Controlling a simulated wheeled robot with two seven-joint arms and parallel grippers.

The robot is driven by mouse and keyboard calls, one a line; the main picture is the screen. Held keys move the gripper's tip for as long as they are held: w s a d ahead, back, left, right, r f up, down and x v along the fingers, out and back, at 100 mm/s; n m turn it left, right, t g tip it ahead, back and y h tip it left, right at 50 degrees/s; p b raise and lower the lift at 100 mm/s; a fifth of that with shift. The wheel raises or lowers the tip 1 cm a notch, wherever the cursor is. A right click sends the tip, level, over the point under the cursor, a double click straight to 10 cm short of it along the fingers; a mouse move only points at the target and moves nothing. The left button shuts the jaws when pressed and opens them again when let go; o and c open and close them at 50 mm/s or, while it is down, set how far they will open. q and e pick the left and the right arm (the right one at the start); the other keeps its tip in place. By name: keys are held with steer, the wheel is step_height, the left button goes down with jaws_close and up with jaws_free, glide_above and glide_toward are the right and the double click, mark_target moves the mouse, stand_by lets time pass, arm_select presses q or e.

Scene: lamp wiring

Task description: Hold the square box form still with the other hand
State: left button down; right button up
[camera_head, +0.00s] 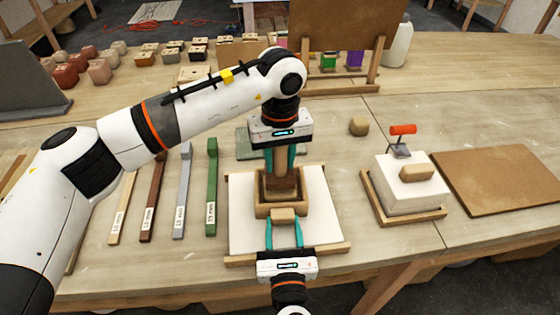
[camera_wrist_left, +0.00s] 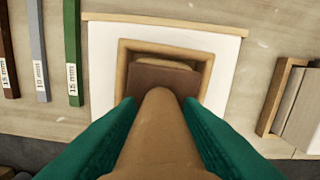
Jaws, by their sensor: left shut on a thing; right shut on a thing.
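The square box form (camera_head: 262,210) is a light wooden frame on a white board (camera_head: 240,225). Its open top shows in the left wrist view (camera_wrist_left: 122,62). My left gripper (camera_head: 281,162) is above it, shut on the upright wooden handle of a tamper (camera_wrist_left: 160,115). The tamper's brown foot (camera_wrist_left: 165,78) is inside the form; how deep it sits I cannot tell. My right gripper (camera_head: 284,226) is at the front of the form, its teal fingers shut on a small wooden block (camera_head: 283,214) at the form's front wall.
Labelled strips (camera_head: 181,195) lie left of the board. To the right, a white block (camera_head: 398,190) stands in a wooden tray, with a red-handled tool (camera_head: 402,130) behind it and a brown board (camera_head: 500,180) beyond.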

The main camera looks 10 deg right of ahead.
arm_select(q)
steer(key=shift+r, duration=0.25)
steer(key=shift+f, duration=0.25)
steer(key=shift+f, duration=0.9)
steer(key=shift+r, duration=1.1)
steer(key=shift+f, duration=0.1)
steer(key=shift+f, duration=1)
